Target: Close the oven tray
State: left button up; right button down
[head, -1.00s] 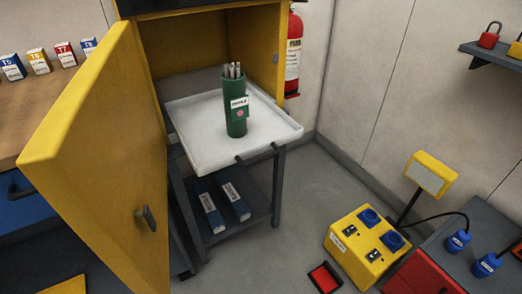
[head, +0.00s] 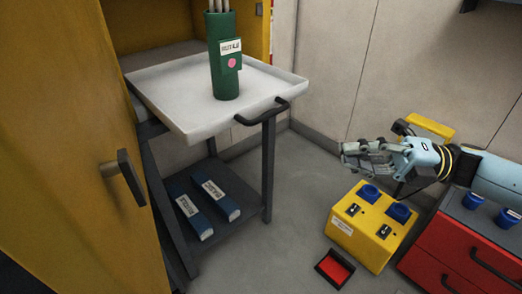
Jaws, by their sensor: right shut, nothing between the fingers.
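The white oven tray (head: 185,105) is pulled out of the yellow oven (head: 155,28) and sits over a dark stand. A black handle (head: 262,112) is on its front edge. A green canister (head: 225,75) with rods in it stands upright on the tray. The yellow oven door (head: 70,130) stands open at the left, with a dark handle (head: 127,180). My right gripper (head: 350,153) is shut and empty, to the right of the tray and apart from it, above the yellow power box. My left gripper is not in view.
A yellow power box (head: 352,228) with blue sockets stands on the floor at the right, beside a red cabinet (head: 450,250) and a small red bin (head: 335,268). Blue boxes (head: 215,200) lie on the stand's lower shelf (head: 240,212). Floor between the stand and power box is clear.

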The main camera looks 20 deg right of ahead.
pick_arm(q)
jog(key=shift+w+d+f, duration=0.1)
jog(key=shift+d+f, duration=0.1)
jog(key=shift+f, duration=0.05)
pick_arm(e)
jog(key=w+a+r, duration=0.2)
jog(key=w+a, duration=0.6)
jog(key=a, duration=0.2)
jog(key=shift+a, duration=0.25)
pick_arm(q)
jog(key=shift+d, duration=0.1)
